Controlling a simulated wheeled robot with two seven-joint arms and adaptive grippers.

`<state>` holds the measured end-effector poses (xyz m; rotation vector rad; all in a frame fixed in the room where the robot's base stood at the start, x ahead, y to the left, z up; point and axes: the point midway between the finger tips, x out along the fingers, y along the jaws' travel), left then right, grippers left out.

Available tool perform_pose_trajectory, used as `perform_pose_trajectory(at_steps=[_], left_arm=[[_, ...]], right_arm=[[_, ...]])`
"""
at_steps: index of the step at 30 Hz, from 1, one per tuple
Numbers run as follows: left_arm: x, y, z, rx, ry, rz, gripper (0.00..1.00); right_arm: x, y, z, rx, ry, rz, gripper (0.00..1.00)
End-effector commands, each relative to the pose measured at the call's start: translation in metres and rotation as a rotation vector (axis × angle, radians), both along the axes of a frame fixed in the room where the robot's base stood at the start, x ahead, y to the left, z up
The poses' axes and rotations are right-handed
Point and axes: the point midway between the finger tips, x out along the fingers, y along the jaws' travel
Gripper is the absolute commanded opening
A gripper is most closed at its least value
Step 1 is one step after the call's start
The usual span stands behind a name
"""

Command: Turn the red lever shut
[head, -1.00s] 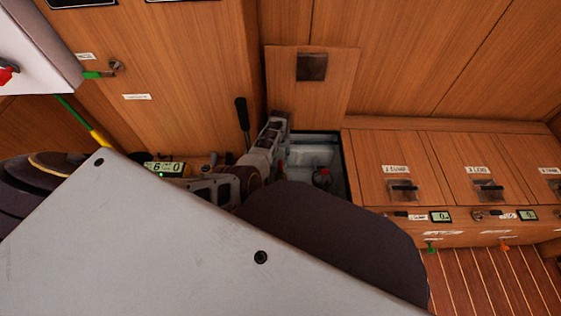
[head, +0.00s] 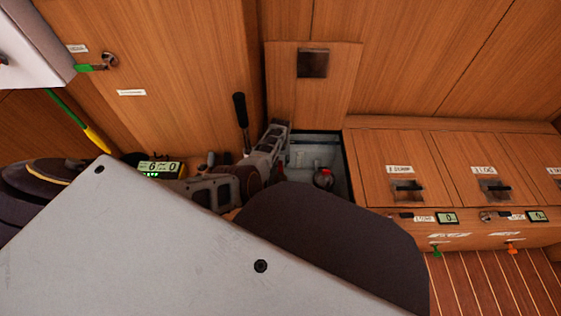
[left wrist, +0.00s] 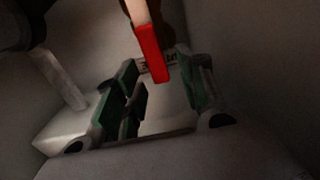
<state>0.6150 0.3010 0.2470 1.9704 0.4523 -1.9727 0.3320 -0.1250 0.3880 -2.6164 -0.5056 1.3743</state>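The red lever (left wrist: 152,52) shows in the left wrist view, hanging down from the top of the picture into the space between the fingers. My left gripper (left wrist: 160,82) is open, with a dark green pad on each side and a visible gap around the lever. In the head view my left gripper (head: 268,150) is at the left edge of an open locker (head: 338,168); its fingertips cannot be made out. A small red-topped fitting (head: 324,177) shows inside the locker; I cannot tell whether it is the same lever. My right gripper is not in view.
A raised wooden lid (head: 312,95) stands behind the locker. A black-handled lever (head: 241,110) rises close to my gripper. Closed hatches (head: 395,160) lie to the right. A lit display (head: 160,169) is at left. My own body hides much of the lower left.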

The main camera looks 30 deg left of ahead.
Motion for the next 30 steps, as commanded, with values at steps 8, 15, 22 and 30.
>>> perform_pose_trajectory(at_steps=[8,15,22,30], left_arm=[[0.0002,0.0002,0.0002,0.0,0.0,0.0,0.39],[0.0002,0.0002,0.0002,0.0,0.0,0.0,0.08],[0.0001,0.0004,0.0001,0.0,0.0,0.0,0.0],[-0.0011,0.0028,0.0004,0.001,0.0,0.0,0.0]], right_arm=[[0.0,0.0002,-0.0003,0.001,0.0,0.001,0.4],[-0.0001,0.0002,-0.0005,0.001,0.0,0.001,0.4],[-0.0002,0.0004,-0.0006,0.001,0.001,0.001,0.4],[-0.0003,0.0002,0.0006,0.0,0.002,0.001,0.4]])
